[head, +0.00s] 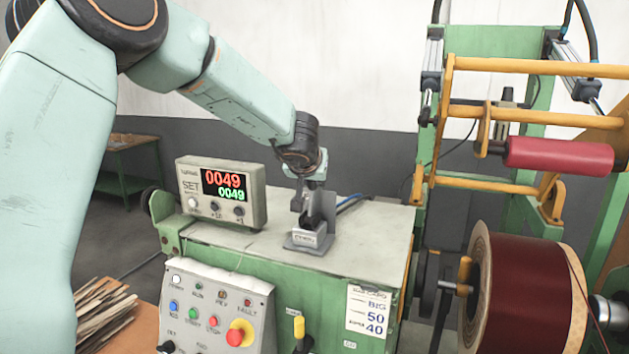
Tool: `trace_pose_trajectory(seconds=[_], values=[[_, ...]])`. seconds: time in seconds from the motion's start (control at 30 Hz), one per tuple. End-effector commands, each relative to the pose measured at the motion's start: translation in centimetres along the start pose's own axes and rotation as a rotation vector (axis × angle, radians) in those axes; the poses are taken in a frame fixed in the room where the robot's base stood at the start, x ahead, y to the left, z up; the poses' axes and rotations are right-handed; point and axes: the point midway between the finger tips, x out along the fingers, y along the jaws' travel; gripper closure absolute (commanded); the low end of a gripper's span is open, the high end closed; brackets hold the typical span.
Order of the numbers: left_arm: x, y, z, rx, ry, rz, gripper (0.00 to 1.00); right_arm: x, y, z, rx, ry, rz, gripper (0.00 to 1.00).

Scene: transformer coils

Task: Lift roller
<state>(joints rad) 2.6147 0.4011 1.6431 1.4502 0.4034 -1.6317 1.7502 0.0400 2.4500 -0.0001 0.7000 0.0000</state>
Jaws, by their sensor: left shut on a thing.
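The red roller (560,156) sits raised on the orange frame at the right, with its axis roughly level. My left gripper (312,222) is over the green machine's top, well to the left of the roller. It is shut on a small dark lever at a grey bracketed switch (309,240). The fingers hide most of the lever, so its exact tilt cannot be told. My right gripper is out of view.
A counter box (221,194) reading 0049 stands left of the switch on the green machine (375,240). A control panel (215,310) with a red stop knob is in front. A dark red coil (525,296) is below the roller. Wooden strips (105,308) lie at lower left.

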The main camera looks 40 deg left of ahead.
Motion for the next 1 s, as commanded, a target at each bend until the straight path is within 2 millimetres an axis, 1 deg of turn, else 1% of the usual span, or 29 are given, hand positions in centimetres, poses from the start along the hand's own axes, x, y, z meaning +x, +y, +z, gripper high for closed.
trace_pose_trajectory(seconds=[0.27, 0.3, 0.5, 0.6, 0.87, 1.0], values=[[0.0, 0.0, -0.2, -0.001, 0.003, -0.001, 1.0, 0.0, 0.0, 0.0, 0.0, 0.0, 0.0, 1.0], [0.0, 0.0, -0.2, -0.001, 0.003, -0.001, 0.82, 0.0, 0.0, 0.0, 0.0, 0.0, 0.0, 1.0], [0.1, 0.0, -0.2, -0.001, 0.002, -0.001, 0.66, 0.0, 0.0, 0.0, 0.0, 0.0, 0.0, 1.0], [0.1, 0.1, -0.2, -0.001, 0.001, -0.001, 0.59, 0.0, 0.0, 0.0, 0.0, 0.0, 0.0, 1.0], [0.1, 0.1, -0.2, -0.001, 0.001, -0.001, 0.59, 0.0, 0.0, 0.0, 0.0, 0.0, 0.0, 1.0], [-0.8, 0.1, -0.3, -0.001, 0.002, 0.0, 0.59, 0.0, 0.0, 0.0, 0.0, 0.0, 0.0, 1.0]])
